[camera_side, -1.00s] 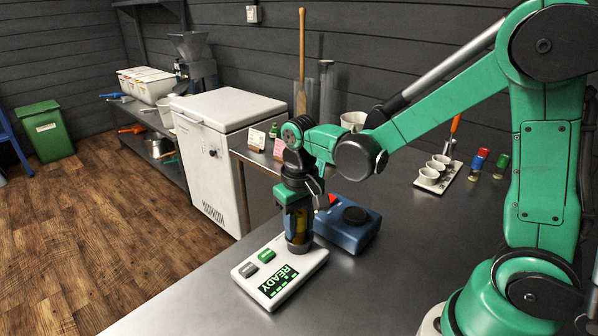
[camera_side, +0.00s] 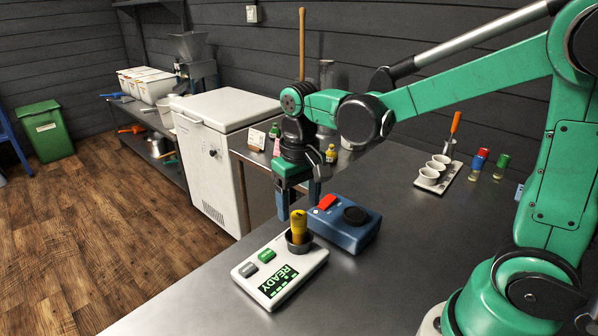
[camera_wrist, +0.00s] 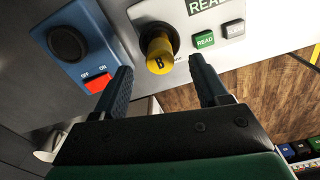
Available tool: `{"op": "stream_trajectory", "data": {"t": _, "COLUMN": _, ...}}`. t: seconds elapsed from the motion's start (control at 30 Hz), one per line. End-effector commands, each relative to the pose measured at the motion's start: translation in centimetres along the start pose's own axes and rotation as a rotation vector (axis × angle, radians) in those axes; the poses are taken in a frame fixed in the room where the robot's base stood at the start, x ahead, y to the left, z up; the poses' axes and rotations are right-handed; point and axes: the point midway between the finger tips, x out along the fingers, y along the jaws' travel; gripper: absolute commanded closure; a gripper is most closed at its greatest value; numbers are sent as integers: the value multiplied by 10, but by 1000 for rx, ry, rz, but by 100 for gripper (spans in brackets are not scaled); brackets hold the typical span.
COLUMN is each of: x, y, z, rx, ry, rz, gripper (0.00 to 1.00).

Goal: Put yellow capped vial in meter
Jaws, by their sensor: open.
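The yellow capped vial (camera_side: 299,227) stands upright in the round dark well of the white meter (camera_side: 281,270). In the wrist view the cap (camera_wrist: 159,55) shows a letter B, and the meter's face (camera_wrist: 215,62) lies around the well. The meter's screen reads READY. My gripper (camera_side: 297,212) is open and empty just above the vial. In the wrist view its two fingers (camera_wrist: 160,85) stand apart on either side of the cap, without touching it.
A blue device (camera_side: 343,232) with a red switch and a dark round top stands right behind the meter. A white tray with cups (camera_side: 434,175), a red-and-blue capped pair of vials (camera_side: 478,160) and a green capped vial (camera_side: 502,165) are farther right. The bench front is clear.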

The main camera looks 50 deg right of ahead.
Motion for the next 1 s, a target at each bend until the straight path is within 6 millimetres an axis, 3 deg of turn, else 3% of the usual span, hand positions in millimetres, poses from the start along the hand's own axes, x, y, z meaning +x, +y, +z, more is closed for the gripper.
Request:
{"op": "stream_trajectory", "data": {"t": 0.3, "x": -56, "y": 0, "z": 0, "rx": 0, "ry": -1, "rz": -1, "gripper": 33}}
{"op": "stream_trajectory", "data": {"t": 0.5, "x": -73, "y": 0, "z": 0, "rx": -1, "ry": 0, "rz": -1, "gripper": 33}}
{"op": "stream_trajectory", "data": {"t": 0.67, "x": -73, "y": 2, "z": 8, "rx": -24, "ry": 72, "rz": -14, "gripper": 33}}
{"op": "stream_trajectory", "data": {"t": 1.0, "x": -43, "y": 8, "z": 40, "rx": -157, "ry": 499, "rz": -59, "gripper": 33}}
